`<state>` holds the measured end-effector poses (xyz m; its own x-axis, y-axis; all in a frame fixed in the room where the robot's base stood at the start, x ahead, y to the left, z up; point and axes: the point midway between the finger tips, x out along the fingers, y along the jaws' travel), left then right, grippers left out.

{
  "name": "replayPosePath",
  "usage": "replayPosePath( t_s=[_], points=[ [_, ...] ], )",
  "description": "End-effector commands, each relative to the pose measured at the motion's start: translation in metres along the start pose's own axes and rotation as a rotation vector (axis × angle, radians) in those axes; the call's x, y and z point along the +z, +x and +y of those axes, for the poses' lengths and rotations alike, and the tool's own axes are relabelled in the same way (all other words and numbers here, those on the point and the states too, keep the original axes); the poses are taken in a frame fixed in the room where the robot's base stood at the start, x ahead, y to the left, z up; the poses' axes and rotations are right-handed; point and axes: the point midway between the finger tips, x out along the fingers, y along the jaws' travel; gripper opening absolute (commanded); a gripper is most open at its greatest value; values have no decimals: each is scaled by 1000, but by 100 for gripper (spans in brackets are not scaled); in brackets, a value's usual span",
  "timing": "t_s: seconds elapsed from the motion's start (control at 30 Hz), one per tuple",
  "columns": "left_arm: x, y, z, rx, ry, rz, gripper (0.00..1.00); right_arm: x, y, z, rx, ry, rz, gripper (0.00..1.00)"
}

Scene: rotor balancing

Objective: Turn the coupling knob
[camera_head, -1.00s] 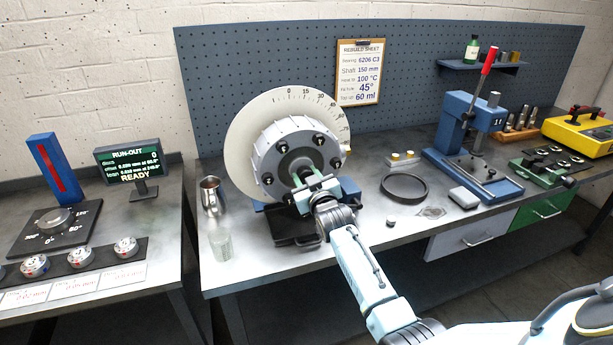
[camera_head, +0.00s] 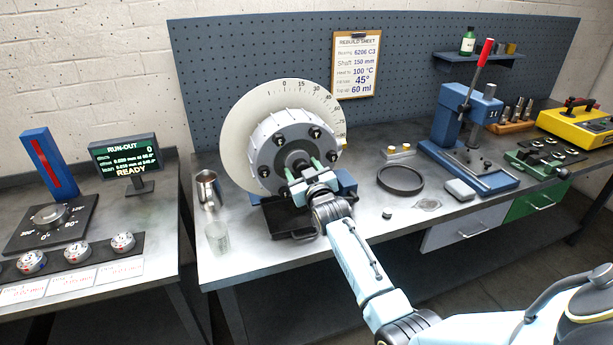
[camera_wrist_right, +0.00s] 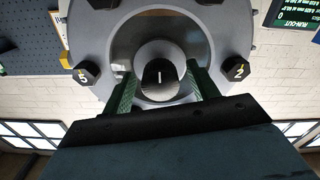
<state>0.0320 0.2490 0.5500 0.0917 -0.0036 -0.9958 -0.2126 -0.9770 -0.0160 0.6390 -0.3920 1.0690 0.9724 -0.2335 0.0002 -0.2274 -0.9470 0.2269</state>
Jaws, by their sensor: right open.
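The coupling knob (camera_wrist_right: 160,75) is dark and rounded with a white line on its face. It sits at the centre of the grey rotor (camera_wrist_right: 225,55), which stands on the bench in front of a white degree dial (camera_head: 246,110). My right gripper (camera_head: 302,166) is open, with its two green fingers in front of the hub. In the right wrist view, the fingers stand to the left and right of the knob with gaps, and the white line is upright. I cannot tell how deep the fingertips reach. My left gripper is out of view.
A steel cup (camera_head: 208,188) and a glass beaker (camera_head: 217,238) stand left of the rotor. A black ring (camera_head: 400,180) and a blue press (camera_head: 465,125) are to its right. A run-out display (camera_head: 125,155) reads READY on the left bench. The bench front right of the rotor is mostly clear.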

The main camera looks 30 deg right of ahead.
Motion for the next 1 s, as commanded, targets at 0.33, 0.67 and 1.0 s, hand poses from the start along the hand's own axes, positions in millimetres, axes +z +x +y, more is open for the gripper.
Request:
replayPosePath(
  t_s=[0.33,0.67,1.0],
  points=[
    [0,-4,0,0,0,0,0,1,-46,0,-1,0,-1,59],
    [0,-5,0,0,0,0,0,1,-108,0,0,1,-2,59],
    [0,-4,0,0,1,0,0,0,-133,0,0,1,-1,59]
  ],
)
